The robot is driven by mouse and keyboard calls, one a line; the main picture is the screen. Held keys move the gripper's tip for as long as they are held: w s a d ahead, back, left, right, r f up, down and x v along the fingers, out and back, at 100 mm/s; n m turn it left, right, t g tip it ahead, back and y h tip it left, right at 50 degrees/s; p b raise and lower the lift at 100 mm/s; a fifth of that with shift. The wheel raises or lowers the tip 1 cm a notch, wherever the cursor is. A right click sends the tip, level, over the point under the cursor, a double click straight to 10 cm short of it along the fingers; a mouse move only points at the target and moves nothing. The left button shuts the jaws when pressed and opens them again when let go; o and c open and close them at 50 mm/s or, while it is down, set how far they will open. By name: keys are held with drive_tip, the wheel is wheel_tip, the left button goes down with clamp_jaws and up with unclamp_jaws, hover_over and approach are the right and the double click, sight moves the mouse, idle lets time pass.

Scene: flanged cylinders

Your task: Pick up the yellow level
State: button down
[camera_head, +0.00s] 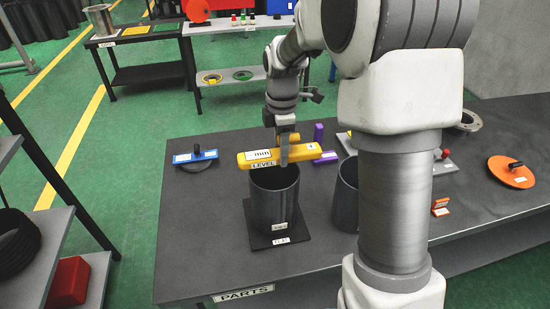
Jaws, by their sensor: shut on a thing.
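The yellow level (258,158) is a long yellow bar with a white scale label and the word LEVEL on its side. It appears over the rim of a dark open cylinder (275,200), which stands on a black plate on the table. I cannot tell whether the level touches the rim. My gripper (284,152) points down from above and is shut on the level, right of its middle. The finger in front covers part of the level, and the far finger is mostly hidden.
The dark grey table (200,240) also holds a blue level-like bar (195,156) at left, a second dark cylinder (345,195) partly behind my arm, purple pieces (319,132), and an orange disc (511,171) at right. The table's left front is clear.

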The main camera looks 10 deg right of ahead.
drive_tip(key=s+d+r+b, duration=0.1)
drive_tip(key=s+d+r, duration=0.5)
drive_tip(key=s, duration=0.1)
drive_tip(key=shift+s, duration=0.4)
